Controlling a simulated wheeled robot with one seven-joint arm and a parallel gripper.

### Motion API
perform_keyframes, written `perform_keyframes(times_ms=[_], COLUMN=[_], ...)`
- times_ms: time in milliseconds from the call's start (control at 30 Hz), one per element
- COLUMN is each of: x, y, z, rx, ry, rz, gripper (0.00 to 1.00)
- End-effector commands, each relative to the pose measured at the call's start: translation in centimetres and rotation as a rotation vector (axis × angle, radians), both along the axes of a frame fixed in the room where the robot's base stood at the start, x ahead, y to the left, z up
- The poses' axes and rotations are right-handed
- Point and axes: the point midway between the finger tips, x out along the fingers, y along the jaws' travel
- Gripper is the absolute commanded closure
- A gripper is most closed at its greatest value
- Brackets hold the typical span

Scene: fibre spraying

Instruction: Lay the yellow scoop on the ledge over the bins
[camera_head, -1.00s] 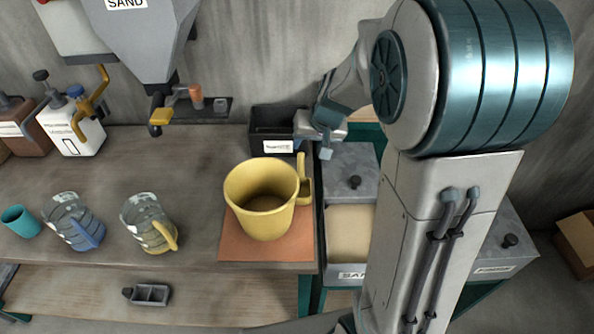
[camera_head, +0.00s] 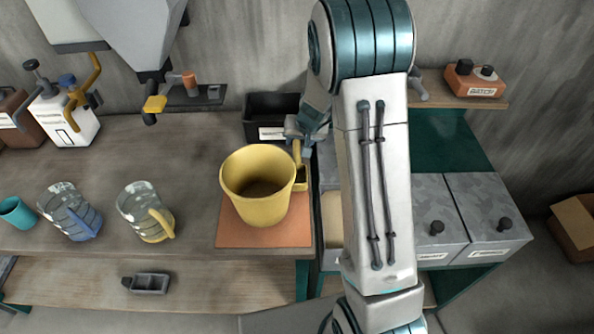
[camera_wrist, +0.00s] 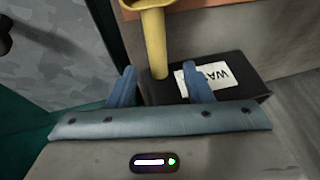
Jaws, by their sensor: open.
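The yellow scoop (camera_head: 301,178) is beside the right side of a large yellow tub (camera_head: 258,200), its handle pointing to the back. In the wrist view the scoop's handle (camera_wrist: 156,45) reaches down between the two blue fingers of my gripper (camera_wrist: 161,86). The fingers are apart, with space on both sides of the handle. In the head view my gripper (camera_head: 303,135) is at the handle end, partly hidden by my arm. The wooden ledge (camera_head: 437,92) is at the back right, above the grey lidded bins (camera_head: 482,215).
An orange box (camera_head: 473,82) sits on the ledge. A black labelled bin (camera_head: 268,108) stands close behind the tub and scoop. The tub is on an orange mat (camera_head: 235,238). Two clear jugs (camera_head: 145,212) stand to the left. My arm covers part of the bins.

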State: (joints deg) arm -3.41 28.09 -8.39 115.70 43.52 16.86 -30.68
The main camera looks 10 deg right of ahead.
Motion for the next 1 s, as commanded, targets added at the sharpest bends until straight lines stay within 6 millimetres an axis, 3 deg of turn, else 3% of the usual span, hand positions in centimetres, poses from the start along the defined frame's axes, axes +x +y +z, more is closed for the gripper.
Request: perform_keyframes(times_ms=[400, 767, 933, 1000], x=[1.4, 1.8, 1.8, 1.8], y=[0.3, 0.4, 0.4, 0.4], z=[-4.1, -5.0, -4.9, -4.9], rx=[0.001, 0.000, 0.000, 0.000], ry=[0.002, 0.000, 0.000, 0.000], rz=[-0.001, 0.001, 0.001, 0.001], gripper=[0.54, 0.54, 0.96, 1.00])
